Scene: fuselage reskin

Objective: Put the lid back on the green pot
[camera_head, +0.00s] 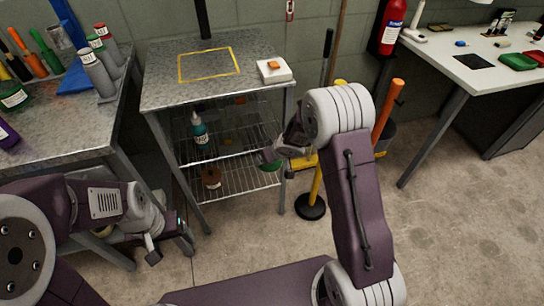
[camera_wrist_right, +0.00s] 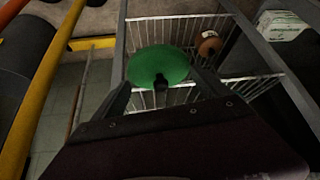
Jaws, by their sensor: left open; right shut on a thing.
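My right gripper (camera_head: 284,158) is shut on a green lid (camera_head: 269,160), beside the wire shelves of the metal table. In the right wrist view the round green lid (camera_wrist_right: 158,66) shows with its black knob (camera_wrist_right: 160,83) between my right fingertips (camera_wrist_right: 160,92). In the head view the arm and fingers hide part of the lid. My left gripper (camera_head: 170,242) is low at the left, open and empty, apart from any object.
The metal table (camera_head: 165,94) has a yellow taped rectangle (camera_head: 210,64) and a white box (camera_head: 273,71) on top. Its wire shelves hold a teal bottle (camera_head: 200,132) and a brown jar (camera_head: 211,177). A yellow pole (camera_head: 315,187) stands close right of the shelves. Floor at right is clear.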

